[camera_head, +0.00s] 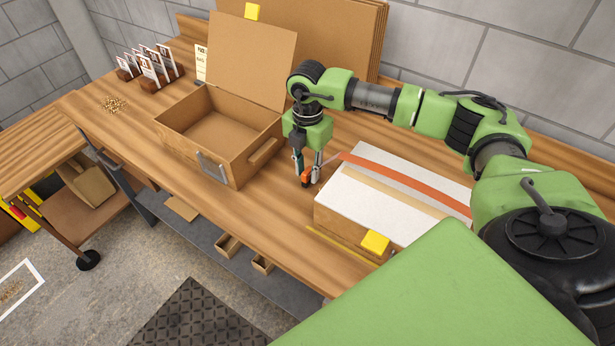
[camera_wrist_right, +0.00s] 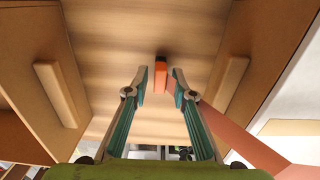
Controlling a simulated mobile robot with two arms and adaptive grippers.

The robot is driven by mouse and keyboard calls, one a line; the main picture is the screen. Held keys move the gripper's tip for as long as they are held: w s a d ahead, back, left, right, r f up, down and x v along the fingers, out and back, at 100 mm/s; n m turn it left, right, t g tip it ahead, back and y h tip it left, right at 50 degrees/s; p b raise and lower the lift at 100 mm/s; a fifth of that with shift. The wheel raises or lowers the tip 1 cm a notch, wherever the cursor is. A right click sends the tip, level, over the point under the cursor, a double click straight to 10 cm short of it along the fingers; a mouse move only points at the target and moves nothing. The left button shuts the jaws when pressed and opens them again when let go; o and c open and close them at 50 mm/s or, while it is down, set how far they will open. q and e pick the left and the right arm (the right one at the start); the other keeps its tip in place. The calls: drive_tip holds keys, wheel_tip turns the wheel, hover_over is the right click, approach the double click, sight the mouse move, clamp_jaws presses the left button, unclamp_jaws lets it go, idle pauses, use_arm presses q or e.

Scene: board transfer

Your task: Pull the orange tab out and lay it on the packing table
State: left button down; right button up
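A flat orange strip (camera_head: 410,183) runs across the white-topped box (camera_head: 400,201) on the packing table (camera_head: 265,205); its left end reaches past the box edge toward my right gripper (camera_head: 307,172). A small orange piece (camera_head: 306,178) with a dark end is at the fingertips. The wrist view shows this orange piece (camera_wrist_right: 160,75) between the open fingertips of the gripper (camera_wrist_right: 160,88), with a gap on each side. I cannot tell whether it joins the strip or touches the table. The strip also shows reddish in the wrist view (camera_wrist_right: 238,140). My left gripper is not in view.
An open cardboard box (camera_head: 215,140) stands left of my right gripper, its lid raised. Card holders (camera_head: 150,65) stand at the far left. Cardboard sheets (camera_head: 330,30) lean on the wall. Bare table lies between the boxes.

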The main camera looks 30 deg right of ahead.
sight(307, 170)
clamp_jaws()
drive_tip(key=shift+r, duration=0.15)
drive_tip(key=shift+w+r, duration=0.1)
drive_tip(key=shift+r, duration=0.15)
drive_tip(key=shift+r+p, duration=0.6)
drive_tip(key=shift+r, duration=0.1)
drive_tip(key=shift+r, duration=0.2)
drive_tip(key=shift+r+p, duration=0.25)
drive_tip(key=shift+p, duration=0.15)
